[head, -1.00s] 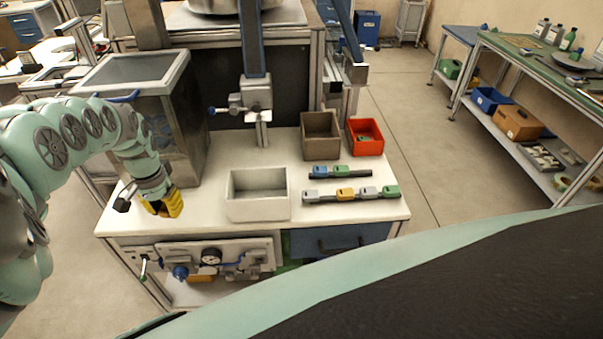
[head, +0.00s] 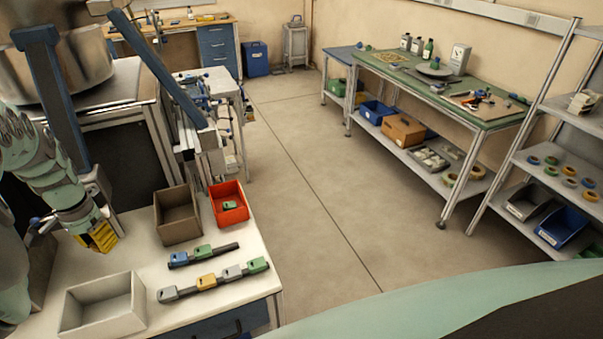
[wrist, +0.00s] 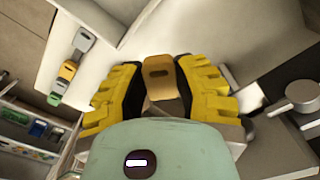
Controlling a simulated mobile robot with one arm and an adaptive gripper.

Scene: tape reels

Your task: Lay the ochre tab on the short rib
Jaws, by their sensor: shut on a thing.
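My gripper (head: 103,237) is above the bench, behind the white tray in the head view. The short rib (head: 228,247) is a dark bar behind the long rib, to the right of my gripper. It bears a blue tab (head: 178,259) and a green tab (head: 203,251), and its right end is bare. The long rib (head: 190,289) bears grey, ochre and green tabs.
The white tray (head: 73,312) is at the bench front. A brown bin (head: 178,235) and a red bin (head: 230,218) with a green tab (head: 230,205) inside stand behind the short rib. Open floor (head: 320,210) lies to the right.

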